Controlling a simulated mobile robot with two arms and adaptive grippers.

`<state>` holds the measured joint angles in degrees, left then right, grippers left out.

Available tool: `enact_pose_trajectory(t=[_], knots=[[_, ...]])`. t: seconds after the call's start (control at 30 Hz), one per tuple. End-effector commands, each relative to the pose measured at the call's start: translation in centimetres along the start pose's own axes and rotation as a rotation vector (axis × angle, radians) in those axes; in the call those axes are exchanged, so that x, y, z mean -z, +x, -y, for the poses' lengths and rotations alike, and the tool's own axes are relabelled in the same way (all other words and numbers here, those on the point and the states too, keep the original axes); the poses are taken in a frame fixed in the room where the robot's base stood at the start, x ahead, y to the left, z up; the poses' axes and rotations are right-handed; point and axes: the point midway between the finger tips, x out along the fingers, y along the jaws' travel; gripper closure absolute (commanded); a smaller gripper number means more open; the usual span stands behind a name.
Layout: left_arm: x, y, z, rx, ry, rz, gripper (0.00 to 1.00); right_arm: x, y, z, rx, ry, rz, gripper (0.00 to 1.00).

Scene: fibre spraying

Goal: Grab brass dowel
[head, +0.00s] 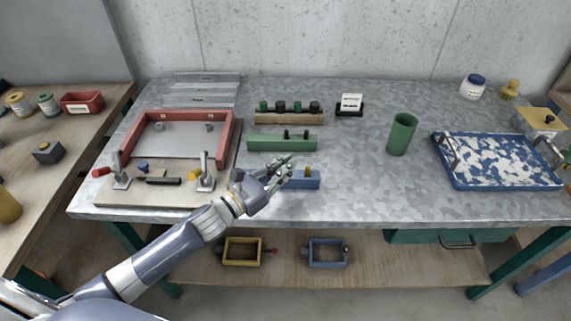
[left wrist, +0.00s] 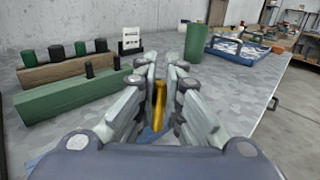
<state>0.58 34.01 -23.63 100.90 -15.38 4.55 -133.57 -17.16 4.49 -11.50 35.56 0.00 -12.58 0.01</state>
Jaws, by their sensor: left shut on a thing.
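My left gripper (head: 286,163) is at the blue block (head: 305,183), which lies on the metal table in front of the green block. In the left wrist view its fingers (left wrist: 168,105) are closed around a brass dowel (left wrist: 187,104), which stands upright between them. In the head view a brass dowel top (head: 308,171) shows at the block just right of the fingers. The dowel's lower end is hidden. My right gripper is not in view.
A green block (head: 282,143) with dark pegs and a wooden rack (head: 289,118) stand behind. A red-framed fixture (head: 233,133) with clamps is at left. A green cup (head: 401,134) and blue tray (head: 492,186) are at right.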

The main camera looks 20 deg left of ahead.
Motion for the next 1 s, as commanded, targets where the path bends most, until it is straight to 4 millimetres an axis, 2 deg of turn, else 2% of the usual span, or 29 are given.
enact_pose_trajectory(t=[0.3, 0.5, 0.7, 1.0], knots=[[-0.3, -5.4, 5.3, 0.002, -0.002, -0.001, 1.0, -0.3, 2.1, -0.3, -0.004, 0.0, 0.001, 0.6], [-0.8, -7.6, 7.7, 0.001, -0.001, -0.001, 1.0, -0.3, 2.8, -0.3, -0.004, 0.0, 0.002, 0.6], [-1.1, -8.7, 8.7, 0.0, -0.001, 0.001, 1.0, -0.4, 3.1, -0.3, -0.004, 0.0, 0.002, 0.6], [-1.2, -8.9, 8.9, 0.0, 0.0, 0.001, 1.0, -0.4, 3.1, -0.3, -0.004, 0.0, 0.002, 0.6]])
